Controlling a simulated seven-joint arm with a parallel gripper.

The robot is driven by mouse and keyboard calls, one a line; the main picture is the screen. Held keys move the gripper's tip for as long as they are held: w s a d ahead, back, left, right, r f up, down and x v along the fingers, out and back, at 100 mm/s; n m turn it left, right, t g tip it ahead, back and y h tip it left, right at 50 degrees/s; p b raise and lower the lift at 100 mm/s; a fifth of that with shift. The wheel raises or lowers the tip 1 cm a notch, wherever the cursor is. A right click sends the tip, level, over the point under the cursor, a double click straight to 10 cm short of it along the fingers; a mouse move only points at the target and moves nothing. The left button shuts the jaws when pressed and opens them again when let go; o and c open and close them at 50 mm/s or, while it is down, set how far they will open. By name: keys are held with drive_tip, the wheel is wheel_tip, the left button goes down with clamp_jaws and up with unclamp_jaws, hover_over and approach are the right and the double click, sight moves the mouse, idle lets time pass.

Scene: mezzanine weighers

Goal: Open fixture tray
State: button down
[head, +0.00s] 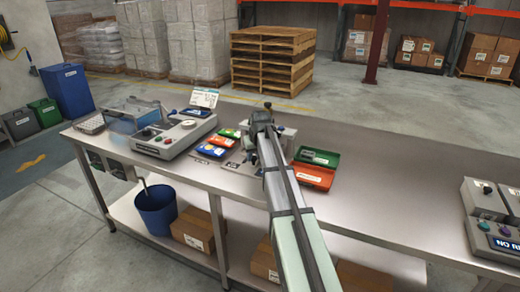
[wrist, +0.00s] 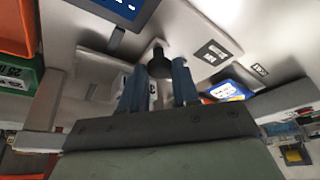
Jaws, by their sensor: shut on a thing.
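In the wrist view, the two blue fingers of my gripper (wrist: 157,82) are closed around a black knob (wrist: 158,64), one finger on each side. The knob belongs to a pale grey machine, which I take to be the fixture with its tray (wrist: 95,75). A recessed grey area lies left of the knob. How far the tray is open cannot be told. In the head view, my arm covers most of the pale machine (head: 289,136) on the metal bench, and my gripper is hidden.
On the bench (head: 390,210), red and green trays (head: 315,176) lie right of my arm. Coloured packs (head: 213,145) and a weigher (head: 175,138) stand to the left. A control box (head: 487,200) is at far right. Bare bench lies between it and the red tray.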

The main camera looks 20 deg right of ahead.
drive_tip(key=shift+s+a, duration=1.15)
drive_tip(key=shift+s, duration=0.1)
drive_tip(key=shift+w, duration=0.1)
drive_tip(key=c, duration=0.8)
unclamp_jaws()
drive_tip(key=shift+r, duration=0.1)
drive_tip(key=v, duration=1.3)
drive_tip(key=shift+s+r, duration=0.2)
drive_tip(key=shift+r, duration=0.05)
